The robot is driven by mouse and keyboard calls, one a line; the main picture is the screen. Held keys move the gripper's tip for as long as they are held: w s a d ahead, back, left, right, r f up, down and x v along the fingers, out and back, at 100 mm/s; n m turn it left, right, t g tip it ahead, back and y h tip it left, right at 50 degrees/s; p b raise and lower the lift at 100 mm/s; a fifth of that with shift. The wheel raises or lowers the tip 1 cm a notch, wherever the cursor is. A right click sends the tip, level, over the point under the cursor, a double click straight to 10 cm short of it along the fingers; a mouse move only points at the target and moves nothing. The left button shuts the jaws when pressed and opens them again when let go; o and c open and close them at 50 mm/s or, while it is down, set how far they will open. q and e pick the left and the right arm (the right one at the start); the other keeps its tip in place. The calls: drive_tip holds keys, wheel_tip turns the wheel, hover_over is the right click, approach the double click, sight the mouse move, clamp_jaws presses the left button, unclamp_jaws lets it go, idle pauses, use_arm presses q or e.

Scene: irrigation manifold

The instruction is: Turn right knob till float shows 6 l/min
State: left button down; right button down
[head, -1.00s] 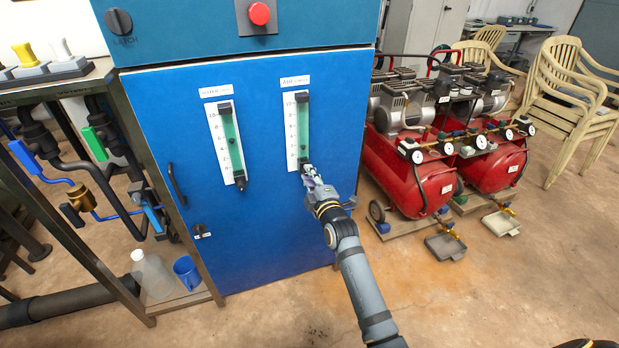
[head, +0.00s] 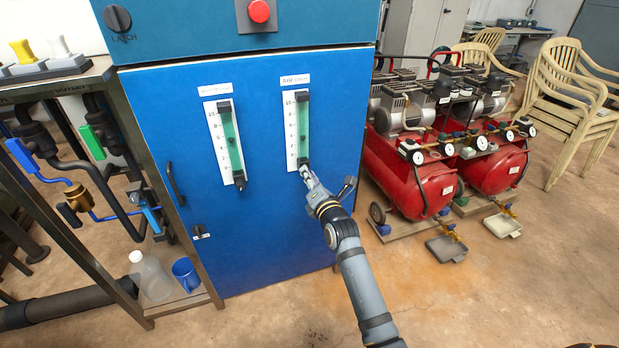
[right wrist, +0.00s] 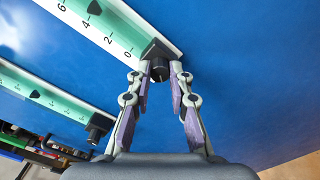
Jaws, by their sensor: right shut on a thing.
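The right flow meter (head: 297,130) is a white scale with a green tube on the blue cabinet door. Its dark knob (right wrist: 159,69) is at the bottom end. My right gripper (head: 305,172) is at this knob; in the right wrist view its fingers (right wrist: 164,75) are shut on the knob's sides. The dark float (right wrist: 93,8) of the right meter stands about level with the 4 mark, below the 6. The left flow meter (head: 226,142) has its own knob (head: 240,186), untouched, and its own float (right wrist: 35,94). My left gripper is out of view.
A door handle (head: 175,185) is on the cabinet's left side. A red stop button (head: 260,11) is above the door. Red compressors (head: 410,180) stand to the right. A pipe rack with valves (head: 85,200) stands to the left. The space before the door is clear.

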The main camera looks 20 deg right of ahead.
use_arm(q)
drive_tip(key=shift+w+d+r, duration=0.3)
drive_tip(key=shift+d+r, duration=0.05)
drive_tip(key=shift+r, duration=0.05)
use_arm(e)
drive_tip(key=shift+f+n, duration=0.1)
drive_tip(key=shift+n, duration=1.6)
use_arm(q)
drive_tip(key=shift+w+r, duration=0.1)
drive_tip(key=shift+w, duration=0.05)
use_arm(e)
drive_tip(key=c, duration=1.2)
unclamp_jaws()
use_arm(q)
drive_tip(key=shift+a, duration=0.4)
